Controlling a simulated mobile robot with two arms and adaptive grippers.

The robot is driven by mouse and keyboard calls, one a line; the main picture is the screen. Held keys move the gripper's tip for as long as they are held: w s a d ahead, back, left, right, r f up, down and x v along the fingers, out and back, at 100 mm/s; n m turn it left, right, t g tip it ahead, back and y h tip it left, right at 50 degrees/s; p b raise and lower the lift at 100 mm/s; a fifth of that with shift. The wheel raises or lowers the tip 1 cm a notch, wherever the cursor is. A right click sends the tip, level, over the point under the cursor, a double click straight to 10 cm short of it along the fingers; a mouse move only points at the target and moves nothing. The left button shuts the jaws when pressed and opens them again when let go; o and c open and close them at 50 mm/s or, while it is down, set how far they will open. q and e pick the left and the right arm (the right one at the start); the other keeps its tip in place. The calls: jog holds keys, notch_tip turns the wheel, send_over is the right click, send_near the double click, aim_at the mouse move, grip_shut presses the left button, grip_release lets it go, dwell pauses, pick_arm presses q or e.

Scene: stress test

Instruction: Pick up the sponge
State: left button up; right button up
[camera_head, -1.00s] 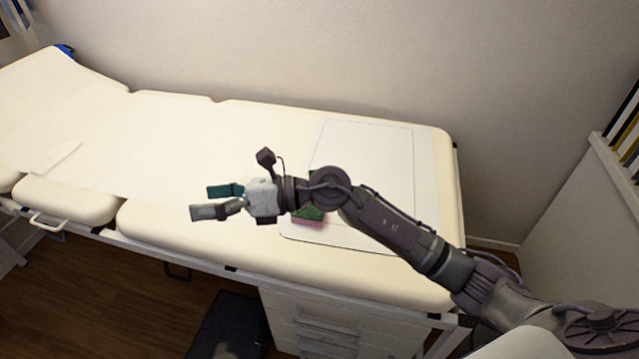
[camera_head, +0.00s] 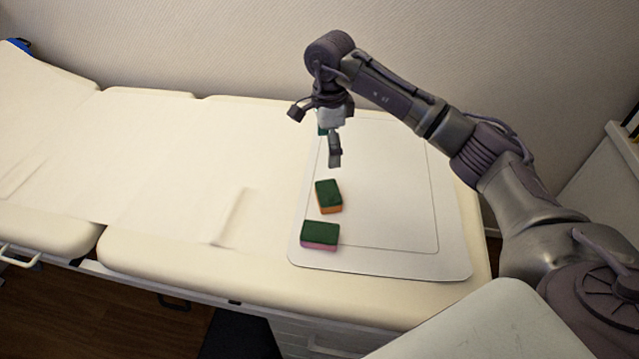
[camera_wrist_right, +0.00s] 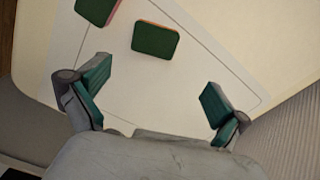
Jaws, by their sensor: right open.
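A sponge with a dark green top and orange side (camera_head: 329,196) lies on the white board (camera_head: 390,262). A second sponge with a green top and pink side (camera_head: 320,236) lies nearer the board's front left corner. My right gripper (camera_head: 330,149) is open and points down above the board, behind both sponges. In the right wrist view, the orange-sided sponge (camera_wrist_right: 155,39) and the pink-sided one (camera_wrist_right: 97,10) lie beyond the open fingers (camera_wrist_right: 156,92), with nothing between them. My left gripper is not in view.
The board lies on a cream padded couch (camera_head: 150,245) against a wall (camera_head: 200,50). Much of the board right of the sponges is bare. A white cabinet (camera_head: 607,175) stands at the right.

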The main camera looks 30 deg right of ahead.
send_over(328, 192)
notch_tip(328, 192, down, 6)
jog(key=shift+d+f, duration=0.1)
notch_tip(328, 192, down, 3)
jog(key=shift+s+r+p, duration=0.1)
jog(key=shift+p, duration=0.25)
notch_tip(328, 192, down, 3)
jog(key=shift+r, duration=0.1)
jog(key=shift+f, duration=0.55)
jog(key=c, duration=0.4)
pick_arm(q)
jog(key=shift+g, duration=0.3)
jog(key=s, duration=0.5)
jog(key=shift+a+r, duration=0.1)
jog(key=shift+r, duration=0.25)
pick_arm(e)
jog(key=shift+c, duration=0.5)
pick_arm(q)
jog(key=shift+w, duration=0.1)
